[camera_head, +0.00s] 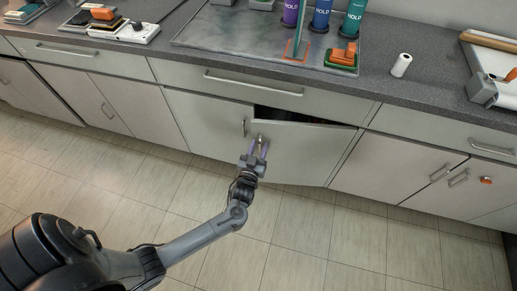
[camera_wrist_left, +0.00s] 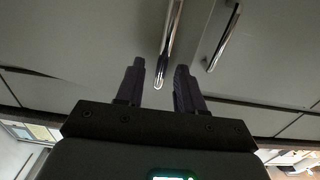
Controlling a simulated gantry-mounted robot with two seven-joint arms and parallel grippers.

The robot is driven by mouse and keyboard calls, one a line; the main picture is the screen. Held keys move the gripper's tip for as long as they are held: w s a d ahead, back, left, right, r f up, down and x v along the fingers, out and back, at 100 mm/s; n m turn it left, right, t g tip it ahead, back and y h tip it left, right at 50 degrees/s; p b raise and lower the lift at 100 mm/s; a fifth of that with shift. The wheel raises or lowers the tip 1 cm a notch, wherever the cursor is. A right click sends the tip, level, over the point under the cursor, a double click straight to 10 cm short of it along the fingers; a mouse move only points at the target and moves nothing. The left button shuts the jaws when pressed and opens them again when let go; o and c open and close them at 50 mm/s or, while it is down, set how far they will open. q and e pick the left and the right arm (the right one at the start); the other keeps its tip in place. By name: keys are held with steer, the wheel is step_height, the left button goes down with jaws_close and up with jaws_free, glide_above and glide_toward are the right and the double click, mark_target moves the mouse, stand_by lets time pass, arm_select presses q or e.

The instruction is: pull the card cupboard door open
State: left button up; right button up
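The cupboard door (camera_head: 300,155) below the long drawer is pale grey and stands slightly ajar. A dark gap (camera_head: 290,115) shows along its top, and its left side stands out from the cabinet front. My left gripper (camera_head: 262,141) is at the upper left part of this door. In the left wrist view the gripper (camera_wrist_left: 160,68) has its two dark fingers apart, with a metal bar handle (camera_wrist_left: 170,40) running between them. I see space beside the handle, so the fingers do not look closed on it. My right gripper is out of view.
The neighbouring left door (camera_head: 205,125) is shut, its handle (camera_head: 243,127) close to my gripper. A drawer (camera_head: 230,77) sits above. The counter holds bottles labelled HOLD (camera_head: 321,18) and a white roll (camera_head: 401,65). The tiled floor (camera_head: 310,235) in front is clear.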

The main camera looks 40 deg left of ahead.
arm_select(q)
jaws_close()
stand_by(0.5)
